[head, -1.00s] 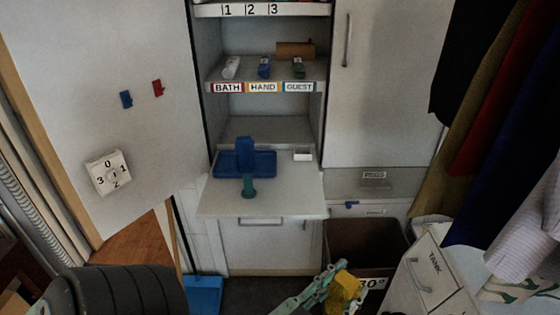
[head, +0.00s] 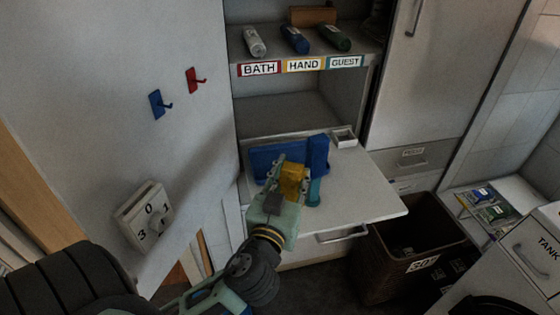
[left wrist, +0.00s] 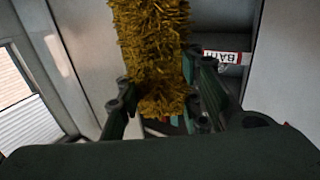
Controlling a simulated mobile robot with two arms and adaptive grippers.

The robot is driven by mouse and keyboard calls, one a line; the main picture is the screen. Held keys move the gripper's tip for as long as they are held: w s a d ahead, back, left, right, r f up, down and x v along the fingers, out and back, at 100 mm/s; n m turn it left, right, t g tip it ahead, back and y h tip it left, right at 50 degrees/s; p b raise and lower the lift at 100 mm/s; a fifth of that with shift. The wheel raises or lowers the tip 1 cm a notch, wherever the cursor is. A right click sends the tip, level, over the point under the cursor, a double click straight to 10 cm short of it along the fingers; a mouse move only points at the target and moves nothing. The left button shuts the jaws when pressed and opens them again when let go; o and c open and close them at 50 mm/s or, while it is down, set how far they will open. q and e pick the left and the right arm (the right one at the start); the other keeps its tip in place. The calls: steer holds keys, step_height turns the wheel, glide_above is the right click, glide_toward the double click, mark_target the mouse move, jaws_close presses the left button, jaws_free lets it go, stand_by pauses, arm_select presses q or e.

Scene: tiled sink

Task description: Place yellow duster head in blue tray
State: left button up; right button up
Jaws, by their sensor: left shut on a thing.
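My left gripper (head: 285,180) is shut on the yellow duster head (head: 292,178). In the left wrist view the duster head (left wrist: 152,45) is a shaggy yellow roll between the fingers (left wrist: 160,100). The blue tray (head: 262,158) lies on the white pull-out shelf (head: 365,185). In the head view the gripper and duster head overlap the tray's front right part. I cannot tell their height above it. A blue upright block (head: 318,155) with a teal part (head: 314,190) stands just right of the duster head. My right gripper is out of view.
A small white box (head: 344,138) sits at the shelf's back right. The shelf's right side is clear. A brown bin (head: 410,260) stands lower right. A door with hooks is at left.

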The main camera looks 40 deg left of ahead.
arm_select(q)
steer(key=w+a+r+n+g+y+b, duration=0.3)
steer(key=w+a+r+y, duration=0.1)
steer(key=w+a, duration=0.45)
steer(key=w+a+r+n+g+y+b, duration=0.2)
steer(key=w+a+r+n+y, duration=0.15)
steer(key=w+a, duration=0.45)
steer(key=shift+m, duration=0.25)
steer(key=f, duration=1.1)
steer(key=s+f+p, duration=0.1)
steer(key=f, duration=0.5)
steer(key=shift+s+a+f, duration=0.1)
steer(key=shift+a+f, duration=0.1)
steer(key=shift+a, duration=0.15)
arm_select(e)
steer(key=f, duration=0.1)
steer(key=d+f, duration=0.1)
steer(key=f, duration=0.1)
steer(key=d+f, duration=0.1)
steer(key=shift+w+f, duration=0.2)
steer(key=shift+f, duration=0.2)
